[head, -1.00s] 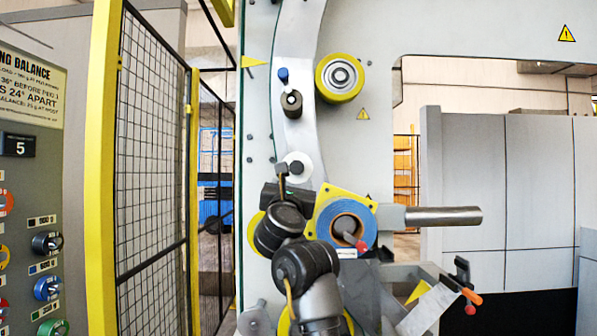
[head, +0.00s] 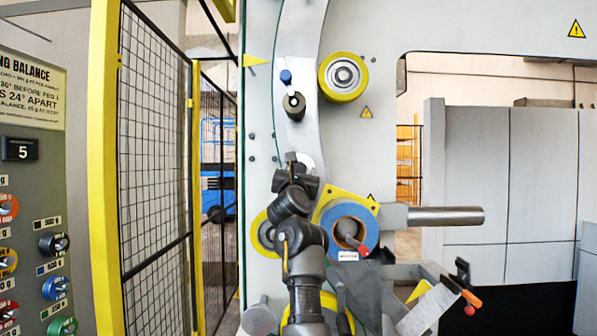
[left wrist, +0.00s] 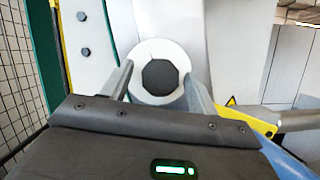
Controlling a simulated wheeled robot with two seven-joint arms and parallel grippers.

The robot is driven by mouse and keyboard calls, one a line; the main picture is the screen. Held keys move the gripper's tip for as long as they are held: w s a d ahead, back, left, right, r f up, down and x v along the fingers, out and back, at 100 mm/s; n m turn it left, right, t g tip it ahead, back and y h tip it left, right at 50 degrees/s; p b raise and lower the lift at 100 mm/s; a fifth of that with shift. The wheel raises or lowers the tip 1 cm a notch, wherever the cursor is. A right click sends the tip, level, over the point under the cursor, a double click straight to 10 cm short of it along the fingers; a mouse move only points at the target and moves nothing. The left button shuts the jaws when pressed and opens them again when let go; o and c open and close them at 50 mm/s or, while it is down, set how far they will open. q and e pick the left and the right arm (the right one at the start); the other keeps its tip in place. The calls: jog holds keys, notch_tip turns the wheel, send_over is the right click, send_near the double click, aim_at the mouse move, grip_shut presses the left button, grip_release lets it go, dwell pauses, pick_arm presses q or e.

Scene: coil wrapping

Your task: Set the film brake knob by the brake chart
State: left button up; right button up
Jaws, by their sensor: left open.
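My left gripper (head: 298,168) is in front of the machine's light plate, at a white disc (head: 309,160) that it partly covers. In the left wrist view the left gripper (left wrist: 160,84) is open, one finger each side of a dark, many-sided centre (left wrist: 161,77) on a white round disc (left wrist: 152,52). I cannot tell whether the fingers touch it, or whether this is the brake knob. A black knob (head: 294,106) and a small blue-topped knob (head: 286,77) are higher on the plate. No brake chart is recognisable. My right gripper is not in view.
A yellow roller (head: 343,77) is at upper right. A blue-ringed roll (head: 350,227) and a metal bar (head: 445,215) are close right of my arm. A mesh fence (head: 155,170) and a grey panel (head: 30,165) with coloured knobs and a "5" display stand left.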

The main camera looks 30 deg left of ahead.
pick_arm(q)
jog(key=c, duration=1)
jog(key=shift+m, duration=0.3)
